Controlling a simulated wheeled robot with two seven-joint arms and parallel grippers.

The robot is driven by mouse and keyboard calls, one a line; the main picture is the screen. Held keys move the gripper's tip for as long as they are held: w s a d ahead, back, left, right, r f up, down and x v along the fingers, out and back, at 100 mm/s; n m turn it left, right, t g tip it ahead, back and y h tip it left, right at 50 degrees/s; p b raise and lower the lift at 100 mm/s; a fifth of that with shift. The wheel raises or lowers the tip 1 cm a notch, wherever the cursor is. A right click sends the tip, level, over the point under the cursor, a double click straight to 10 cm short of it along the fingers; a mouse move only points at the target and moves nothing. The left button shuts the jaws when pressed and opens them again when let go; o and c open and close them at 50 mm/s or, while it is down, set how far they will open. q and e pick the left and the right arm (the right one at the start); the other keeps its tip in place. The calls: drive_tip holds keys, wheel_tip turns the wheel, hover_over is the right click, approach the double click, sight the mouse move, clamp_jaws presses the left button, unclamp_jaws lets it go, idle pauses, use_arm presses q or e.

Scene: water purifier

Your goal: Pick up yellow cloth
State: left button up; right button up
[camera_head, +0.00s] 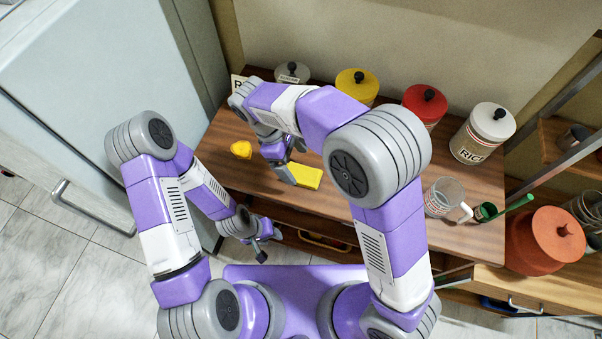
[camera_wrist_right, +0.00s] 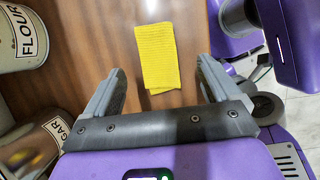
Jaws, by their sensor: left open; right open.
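The yellow cloth (camera_head: 306,175) lies flat on the wooden counter (camera_head: 215,180) in the head view, near its front edge. In the right wrist view the cloth (camera_wrist_right: 158,58) is a ribbed yellow rectangle, ahead of and between my fingers. My right gripper (camera_head: 287,172) is above the counter beside the cloth's left end; in the wrist view this gripper (camera_wrist_right: 158,85) is open with nothing between its fingers. My left gripper (camera_head: 264,245) is low in front of the counter, away from the cloth, and open.
A yellow lump (camera_head: 241,149) lies left of the cloth. Yellow (camera_head: 357,86), red (camera_head: 425,103) and white (camera_head: 484,132) canisters line the back. The refrigerator (camera_head: 100,70) borders the left.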

sight(302, 172)
drive_tip(key=b+x, duration=0.1)
drive_tip(key=x, duration=0.1)
drive_tip(key=b+x, duration=0.1)
drive_tip(key=x, duration=0.2)
drive_tip(key=shift+w+f, duration=0.2)
drive_tip(key=shift+f, duration=0.15)
drive_tip(key=c, duration=1.1)
